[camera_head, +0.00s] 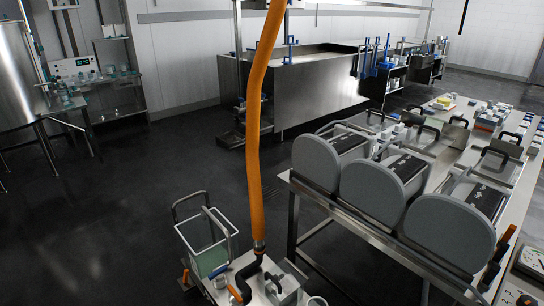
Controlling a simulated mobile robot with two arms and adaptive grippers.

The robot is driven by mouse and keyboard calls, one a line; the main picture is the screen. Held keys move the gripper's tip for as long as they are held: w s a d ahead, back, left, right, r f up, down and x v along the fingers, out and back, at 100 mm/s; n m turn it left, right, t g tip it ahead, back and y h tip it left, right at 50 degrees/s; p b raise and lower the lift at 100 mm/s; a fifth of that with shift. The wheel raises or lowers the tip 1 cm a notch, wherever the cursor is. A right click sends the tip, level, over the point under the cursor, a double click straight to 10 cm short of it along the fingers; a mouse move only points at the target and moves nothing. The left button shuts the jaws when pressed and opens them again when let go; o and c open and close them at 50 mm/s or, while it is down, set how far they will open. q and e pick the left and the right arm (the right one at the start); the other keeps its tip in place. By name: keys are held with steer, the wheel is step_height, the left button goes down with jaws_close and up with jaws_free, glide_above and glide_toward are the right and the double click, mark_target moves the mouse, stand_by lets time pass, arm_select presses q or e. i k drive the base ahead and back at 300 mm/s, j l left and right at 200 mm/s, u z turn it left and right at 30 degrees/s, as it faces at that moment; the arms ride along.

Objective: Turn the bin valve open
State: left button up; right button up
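Neither gripper is in view. No part is clearly marked as the bin valve. A square bin with pale green contents (212,258) stands at the bottom centre-left. Next to it, a small orange lever (185,276) points roughly upright. A second orange lever (235,294) lies near a black elbow pipe (245,279) under the orange hose (254,140).
A steel table (322,210) on the right carries several grey rounded drums (375,190) and small boxes. A steel tank (18,60) and a shelf of glassware (122,85) stand at left. Dark floor (120,205) is open between them.

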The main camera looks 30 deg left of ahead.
mark_target(218, 274)
steer(key=i+j+u, duration=0.2)
steer(key=j, duration=0.2)
steer(key=j+u, duration=0.2)
steer(key=j, duration=0.25)
steer(key=i+j+u, duration=0.2)
steer(key=j, duration=0.2)
steer(key=i+j+u, duration=0.1)
steer(key=j+u, duration=0.15)
steer(key=i+j+z, duration=0.15)
steer(key=j, duration=0.3)
steer(key=i+j+z, duration=0.1)
steer(key=j, duration=0.35)
steer(key=i+j+z, duration=0.15)
steer(key=j, duration=0.35)
